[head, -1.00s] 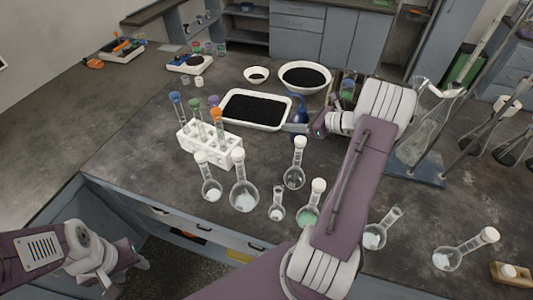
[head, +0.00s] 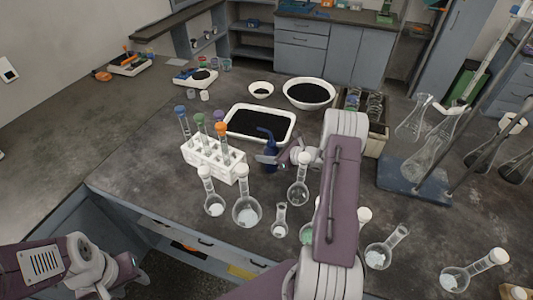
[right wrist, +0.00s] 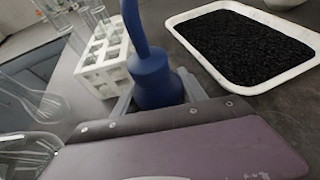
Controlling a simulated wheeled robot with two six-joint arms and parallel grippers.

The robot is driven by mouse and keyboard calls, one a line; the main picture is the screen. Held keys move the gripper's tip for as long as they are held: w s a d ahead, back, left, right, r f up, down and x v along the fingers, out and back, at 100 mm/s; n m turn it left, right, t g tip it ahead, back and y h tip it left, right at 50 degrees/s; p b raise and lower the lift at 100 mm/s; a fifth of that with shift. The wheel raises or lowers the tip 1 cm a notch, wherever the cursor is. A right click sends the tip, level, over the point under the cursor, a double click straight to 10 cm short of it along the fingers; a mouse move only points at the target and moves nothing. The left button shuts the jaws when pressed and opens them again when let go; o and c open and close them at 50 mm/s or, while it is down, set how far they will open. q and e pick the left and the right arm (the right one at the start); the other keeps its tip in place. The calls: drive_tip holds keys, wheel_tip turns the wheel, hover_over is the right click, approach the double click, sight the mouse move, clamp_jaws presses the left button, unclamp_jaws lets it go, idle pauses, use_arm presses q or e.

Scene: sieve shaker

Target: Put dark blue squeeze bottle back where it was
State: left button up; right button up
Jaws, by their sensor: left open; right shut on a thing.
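The dark blue squeeze bottle (head: 267,150) is upright between the white test tube rack (head: 214,163) and the white tray of black grains (head: 289,134). My right gripper (head: 272,160) is shut on it. The bottle fills the middle of the right wrist view (right wrist: 152,80), with a finger on each side of its body. Whether its base touches the bench cannot be told. My left gripper (head: 130,268) is open and empty, low at the left, beyond the bench's front edge.
Several glass flasks, such as a round one (head: 246,212), stand along the front of the bench close to my right arm. A white bowl (head: 309,94) and a wooden crate of jars (head: 376,140) stand behind. A blue stand base (head: 415,187) is at right.

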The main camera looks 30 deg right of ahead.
drive_tip(key=shift+a+f, duration=0.1)
drive_tip(key=o, duration=0.7)
drive_tip(key=shift+s+r, duration=0.2)
drive_tip(key=shift+r, duration=0.15)
drive_tip(key=v, duration=1.1)
drive_tip(key=shift+s+d+r, duration=0.15)
drive_tip(key=shift+s+d, duration=0.1)
